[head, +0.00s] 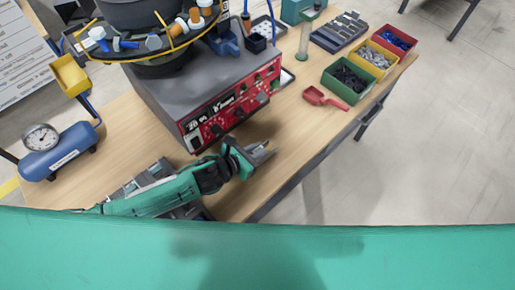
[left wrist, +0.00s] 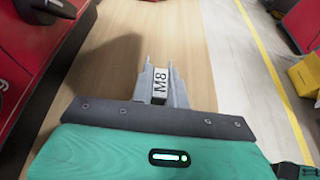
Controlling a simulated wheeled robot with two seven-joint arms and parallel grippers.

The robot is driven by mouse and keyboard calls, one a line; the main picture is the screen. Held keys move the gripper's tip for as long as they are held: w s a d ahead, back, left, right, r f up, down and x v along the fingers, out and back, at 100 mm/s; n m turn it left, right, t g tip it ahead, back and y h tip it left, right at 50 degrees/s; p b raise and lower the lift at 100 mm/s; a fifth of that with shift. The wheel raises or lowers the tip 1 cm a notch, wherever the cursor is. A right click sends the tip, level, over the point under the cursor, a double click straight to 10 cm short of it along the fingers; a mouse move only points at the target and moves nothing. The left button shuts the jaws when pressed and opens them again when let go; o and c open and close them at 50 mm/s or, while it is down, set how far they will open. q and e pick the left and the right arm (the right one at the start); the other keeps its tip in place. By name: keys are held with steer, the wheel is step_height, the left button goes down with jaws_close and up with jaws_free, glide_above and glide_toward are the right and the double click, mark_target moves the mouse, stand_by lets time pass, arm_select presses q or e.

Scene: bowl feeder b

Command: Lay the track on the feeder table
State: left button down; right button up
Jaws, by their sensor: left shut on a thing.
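My left gripper (head: 263,153) is over the wooden feeder table (head: 282,172), near its front edge and in front of the red control panel. Most of the track is hidden between the fingers. I cannot tell whether it touches the table. My right gripper is in neither view.
The bowl feeder's red control panel (head: 232,105) stands close behind my left gripper. A red scoop (head: 325,98) and bins, green (head: 349,82), yellow (head: 372,60) and red (head: 396,40), are to the right. A blue tank with a gauge (head: 60,152) is left. Grey trays (head: 150,175) lie partly under my arm.

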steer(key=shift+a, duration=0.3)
arm_select(q)
steer(key=c, duration=1.4)
jaws_free()
steer(key=shift+o, duration=0.2)
